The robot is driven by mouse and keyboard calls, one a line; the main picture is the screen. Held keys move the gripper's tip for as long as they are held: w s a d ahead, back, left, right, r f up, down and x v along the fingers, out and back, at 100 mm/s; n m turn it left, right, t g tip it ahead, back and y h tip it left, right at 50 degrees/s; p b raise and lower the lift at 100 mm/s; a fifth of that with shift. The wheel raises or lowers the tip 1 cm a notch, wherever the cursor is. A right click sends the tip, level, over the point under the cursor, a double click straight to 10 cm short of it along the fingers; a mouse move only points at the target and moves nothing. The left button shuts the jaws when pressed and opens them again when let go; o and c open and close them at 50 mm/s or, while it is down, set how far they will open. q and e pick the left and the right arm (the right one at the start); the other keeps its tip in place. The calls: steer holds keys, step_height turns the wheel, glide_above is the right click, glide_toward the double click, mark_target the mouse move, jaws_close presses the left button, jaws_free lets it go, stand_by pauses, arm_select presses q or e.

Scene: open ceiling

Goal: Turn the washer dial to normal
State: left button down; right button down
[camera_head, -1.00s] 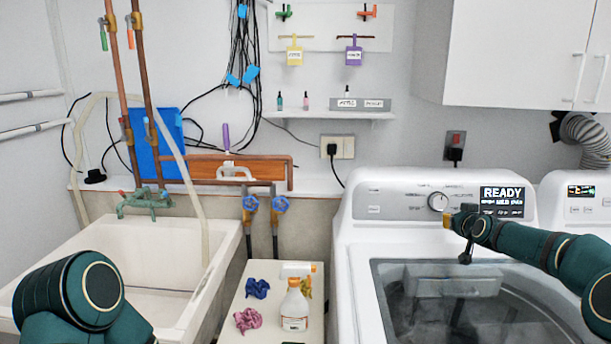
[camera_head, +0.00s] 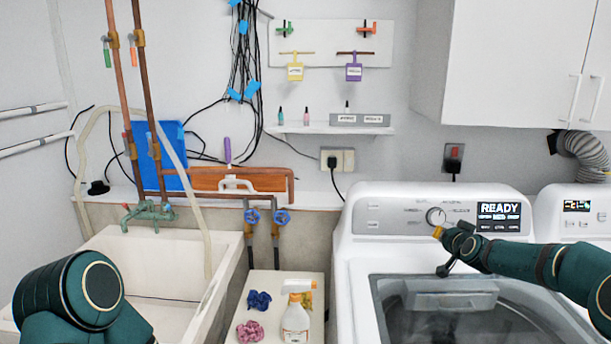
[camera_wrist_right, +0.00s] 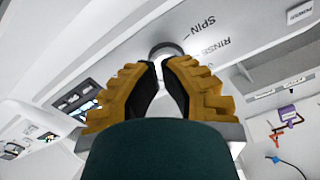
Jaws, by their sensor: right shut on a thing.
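The washer dial (camera_head: 436,216) is a round silver knob on the washer's control panel (camera_head: 385,214). Its far edge also shows between the fingers in the right wrist view (camera_wrist_right: 166,49). My right gripper (camera_head: 439,232), with yellow fingertips, is at the dial's lower edge, shut on it. In the right wrist view its two ridged yellow fingers (camera_wrist_right: 162,78) close in around the dial. The labels SPIN and RINSE are readable beside it; the dial's pointer cannot be made out. My left arm shows at the lower left, but its gripper is out of view.
The panel display (camera_head: 499,216) reads READY. The washer's glass lid (camera_head: 450,320) lies below my right arm. A second white machine (camera_head: 575,225) stands to the right. A spray bottle (camera_head: 295,320) and cloths are on a stand at left, beside a sink (camera_head: 165,265).

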mark_target(430, 226)
steer(key=shift+m, duration=0.6)
steer(key=x, duration=0.1)
steer(key=p+x, duration=0.1)
steer(key=x, duration=0.1)
steer(key=a+p+x, duration=0.1)
steer(key=shift+w+d+f, duration=0.1)
steer(key=shift+w+f, duration=0.1)
steer(key=shift+w, duration=0.15)
steer(key=shift+x, duration=0.95)
arm_select(q)
step_height(430, 226, up, 2)
steer(key=shift+r, duration=0.15)
arm_select(e)
steer(key=shift+w+d+r, duration=0.15)
steer(key=shift+r, duration=0.15)
arm_select(q)
steer(key=shift+f+b, duration=0.25)
steer(key=shift+b, duration=0.25)
steer(key=shift+f, duration=0.1)
